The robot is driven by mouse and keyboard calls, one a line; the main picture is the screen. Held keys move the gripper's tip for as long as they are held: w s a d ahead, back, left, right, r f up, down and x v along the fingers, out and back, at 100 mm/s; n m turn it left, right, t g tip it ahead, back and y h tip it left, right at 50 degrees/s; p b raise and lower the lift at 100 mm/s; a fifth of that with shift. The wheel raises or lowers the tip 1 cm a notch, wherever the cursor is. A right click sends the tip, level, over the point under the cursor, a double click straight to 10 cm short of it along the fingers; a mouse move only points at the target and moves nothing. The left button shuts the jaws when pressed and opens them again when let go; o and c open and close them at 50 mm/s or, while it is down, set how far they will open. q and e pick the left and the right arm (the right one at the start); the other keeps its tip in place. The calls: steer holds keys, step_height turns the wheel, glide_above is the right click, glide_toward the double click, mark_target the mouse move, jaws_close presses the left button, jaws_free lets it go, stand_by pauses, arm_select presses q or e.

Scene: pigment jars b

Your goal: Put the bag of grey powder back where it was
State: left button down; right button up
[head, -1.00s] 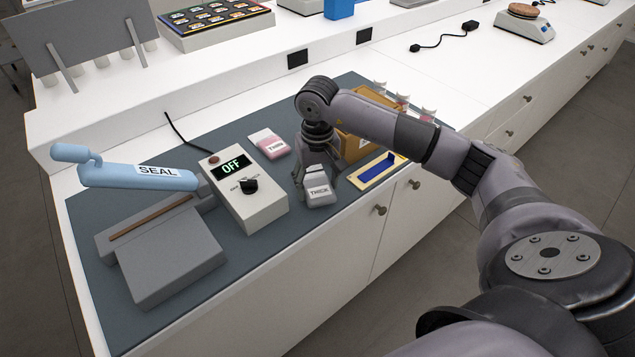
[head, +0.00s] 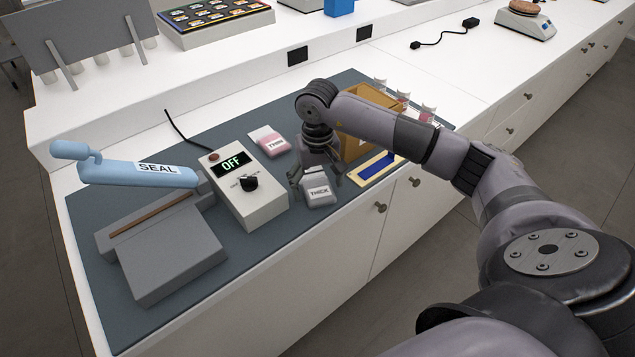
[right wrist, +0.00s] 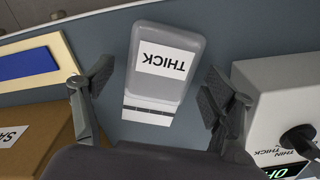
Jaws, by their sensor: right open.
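The bag of grey powder (head: 318,189), labelled THICK, lies on the dark mat near the counter's front edge. In the right wrist view the bag (right wrist: 160,78) lies flat between the two fingers, with a gap on both sides. My right gripper (head: 318,181) is over the bag, open and not holding it. It also shows in the right wrist view (right wrist: 157,92), its fingers spread to either side of the bag's lower end. A bag of pink powder (head: 269,141), labelled THIN, lies on the mat behind. My left gripper is not in view.
A control box (head: 246,192) reading OFF stands left of the grey bag. A sealer with a blue lever (head: 130,174) is farther left. A brown box (head: 362,136) and a cream tray with a blue strip (head: 377,166) stand to the right. Small jars (head: 428,113) stand behind.

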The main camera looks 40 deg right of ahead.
mark_target(317, 187)
steer(key=shift+r, duration=0.25)
step_height(317, 187, up, 12)
steer(key=b, duration=0.2)
steer(key=shift+b, duration=0.4)
steer(key=shift+f, duration=0.15)
